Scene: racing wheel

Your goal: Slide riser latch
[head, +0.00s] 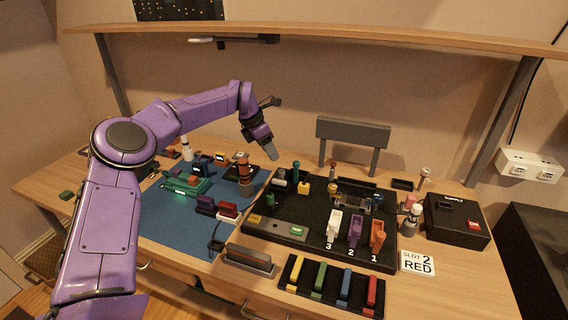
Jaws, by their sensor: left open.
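My left gripper (269,152) is open and empty, held above the back left of the black board (300,250). The board carries white (334,226), purple (355,232) and orange (377,236) upright pieces marked 3, 2 and 1. A grey raised panel on two legs (353,131) stands at the board's back edge. I cannot tell which part is the riser latch. My right gripper is not in view.
A blue mat (180,228) with small parts lies left of the board. A tray of coloured bars (331,289) is in front, beside a card reading SLOT 2 RED (417,262). A black supply box (457,220) stands right. A shelf (300,32) spans above.

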